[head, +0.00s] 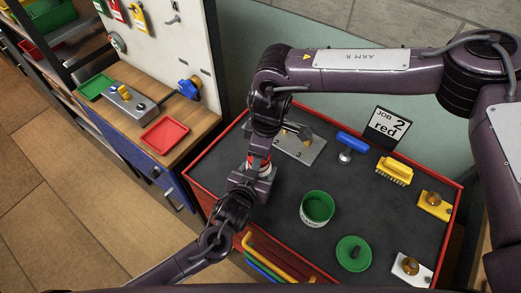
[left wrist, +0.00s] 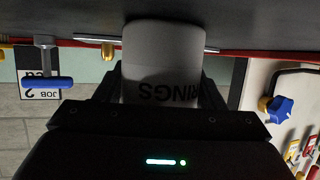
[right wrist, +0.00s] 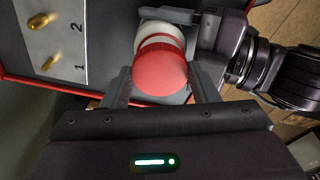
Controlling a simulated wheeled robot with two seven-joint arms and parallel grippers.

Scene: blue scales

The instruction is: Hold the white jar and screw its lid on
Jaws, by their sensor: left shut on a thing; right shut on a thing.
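The white jar (left wrist: 165,60), printed with letters reading RINGS, stands upright near the left side of the dark tabletop. My left gripper (head: 261,177) is shut around its body. In the left wrist view the jar fills the space between the fingers. The red lid (right wrist: 160,72) is at the jar's mouth, and my right gripper (right wrist: 160,85) is shut on it from above. The jar's white rim (right wrist: 156,28) shows just beyond the lid. I cannot tell whether the lid's threads are engaged. In the head view my arms hide most of jar and lid.
A green open jar (head: 316,208) and a green lid (head: 354,254) stand to the right. A grey numbered plate (head: 300,146), a blue-handled tool (head: 352,142), a yellow brush (head: 394,171) and a JOB 2 red card (head: 387,128) are farther back. The tabletop has a red rim (head: 457,205).

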